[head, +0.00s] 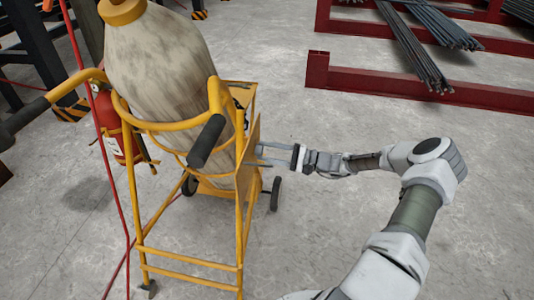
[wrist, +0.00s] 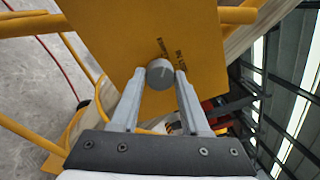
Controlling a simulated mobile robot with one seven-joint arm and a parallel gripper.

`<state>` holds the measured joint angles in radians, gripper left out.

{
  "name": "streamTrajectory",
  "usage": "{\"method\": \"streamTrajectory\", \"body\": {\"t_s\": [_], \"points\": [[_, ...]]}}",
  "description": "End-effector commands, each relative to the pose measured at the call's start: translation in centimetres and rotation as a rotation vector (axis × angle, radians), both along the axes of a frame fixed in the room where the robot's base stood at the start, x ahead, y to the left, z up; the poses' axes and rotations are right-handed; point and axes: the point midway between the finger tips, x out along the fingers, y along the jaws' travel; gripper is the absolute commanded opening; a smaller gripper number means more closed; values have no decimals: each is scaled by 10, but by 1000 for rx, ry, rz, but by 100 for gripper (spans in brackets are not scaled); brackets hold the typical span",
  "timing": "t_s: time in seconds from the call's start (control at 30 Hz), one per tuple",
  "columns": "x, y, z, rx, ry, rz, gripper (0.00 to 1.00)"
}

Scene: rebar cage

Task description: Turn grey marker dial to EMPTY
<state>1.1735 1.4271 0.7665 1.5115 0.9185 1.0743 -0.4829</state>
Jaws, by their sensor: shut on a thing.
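The grey marker dial (wrist: 161,72) is a small round knob on a yellow panel (wrist: 115,35) in the wrist view. Dark lettering (wrist: 171,48) is printed beside it, too small and tilted to read. My gripper (wrist: 160,78) has one finger on each side of the dial and is shut on it. I cannot tell which word the dial's mark faces. In the head view my gripper (head: 267,153) reaches from the right to the panel (head: 250,142), seen nearly edge-on on the yellow cart (head: 190,254). The dial cannot be made out there.
The cart carries a large, stained, pale cylinder (head: 165,65); its black-gripped handles (head: 207,141) stick out towards me. A red extinguisher (head: 108,125) and red hose (head: 117,200) are at its left. Red racks (head: 410,88) with rebar stand at the back right. The right floor is clear.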

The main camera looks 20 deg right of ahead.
Motion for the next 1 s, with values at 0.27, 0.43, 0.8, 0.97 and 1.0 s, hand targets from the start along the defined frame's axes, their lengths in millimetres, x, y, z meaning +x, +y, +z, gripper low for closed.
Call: {"method": "streamTrajectory", "body": {"t_s": [0.27,0.43,0.8,0.97,1.0], "points": [[0,0,0,-71,-108,0,0],[0,0,0,-91,-138,0,0],[0,0,0,-99,-148,-1,0],[0,0,0,-98,-147,-1,56],[0,0,0,-99,-147,0,63]]}}
